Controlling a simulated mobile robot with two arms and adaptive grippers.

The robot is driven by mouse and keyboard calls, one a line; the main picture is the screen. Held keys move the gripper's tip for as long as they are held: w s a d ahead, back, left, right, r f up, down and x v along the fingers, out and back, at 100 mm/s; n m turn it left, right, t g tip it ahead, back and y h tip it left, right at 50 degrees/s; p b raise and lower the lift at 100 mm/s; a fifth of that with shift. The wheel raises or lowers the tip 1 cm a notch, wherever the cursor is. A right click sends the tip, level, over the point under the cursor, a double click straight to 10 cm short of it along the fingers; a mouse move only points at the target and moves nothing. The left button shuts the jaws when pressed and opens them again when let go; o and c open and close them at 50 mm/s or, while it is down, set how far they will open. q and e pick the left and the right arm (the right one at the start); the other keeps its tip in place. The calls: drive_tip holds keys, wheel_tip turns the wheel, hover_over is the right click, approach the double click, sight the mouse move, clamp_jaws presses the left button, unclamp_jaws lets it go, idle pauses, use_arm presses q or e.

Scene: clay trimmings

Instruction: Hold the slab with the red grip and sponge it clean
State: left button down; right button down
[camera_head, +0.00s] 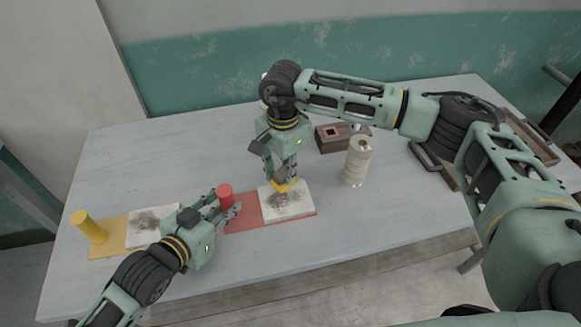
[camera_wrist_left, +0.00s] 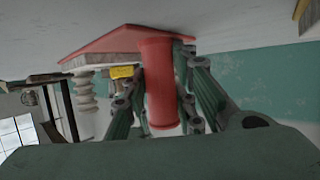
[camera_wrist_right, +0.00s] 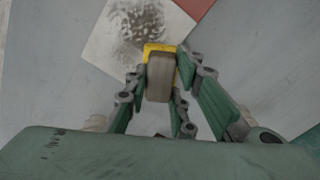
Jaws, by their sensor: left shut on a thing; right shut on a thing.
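The red grip (camera_head: 225,191) stands on a red base (camera_head: 243,218) that bears a white slab (camera_head: 300,203) with a dark smear. My left gripper (camera_head: 230,207) is shut on the red grip, which shows upright between its fingers in the left wrist view (camera_wrist_left: 160,85). My right gripper (camera_head: 284,172) is shut on the sponge's brown block (camera_wrist_right: 159,78). The yellow sponge (camera_head: 286,186) is at the slab's smeared face; I cannot tell whether it touches. The smear (camera_wrist_right: 137,25) shows beside the sponge in the right wrist view.
A yellow grip (camera_head: 90,227) on a yellow base (camera_head: 108,250) with another smeared white slab (camera_head: 142,240) is at the left. A pale spool-shaped thing (camera_head: 357,162), a brown box (camera_head: 326,145) and a handled tray (camera_head: 449,177) are to the right. The table's front right is clear.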

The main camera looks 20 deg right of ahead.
drive_tip(key=shift+s+a, duration=0.2)
drive_tip(key=shift+s, duration=4.55)
drive_tip(key=shift+a, duration=0.7)
drive_tip(key=shift+w+a, duration=0.3)
drive_tip(key=shift+w, duration=0.25)
drive_tip(key=shift+w+d, duration=0.2)
drive_tip(key=shift+w, duration=2.05)
drive_tip(key=shift+w+d, duration=0.15)
drive_tip(key=shift+w, duration=2.1)
use_arm(q)
drive_tip(key=shift+d, duration=0.1)
use_arm(e)
drive_tip(key=shift+w+a, duration=0.1)
drive_tip(key=shift+a, duration=1)
drive_tip(key=shift+s+a, duration=0.15)
drive_tip(key=shift+s, duration=2.35)
drive_tip(key=shift+s+a, duration=0.1)
drive_tip(key=shift+s, duration=2.35)
wheel_tip(320, 180, up, 8)
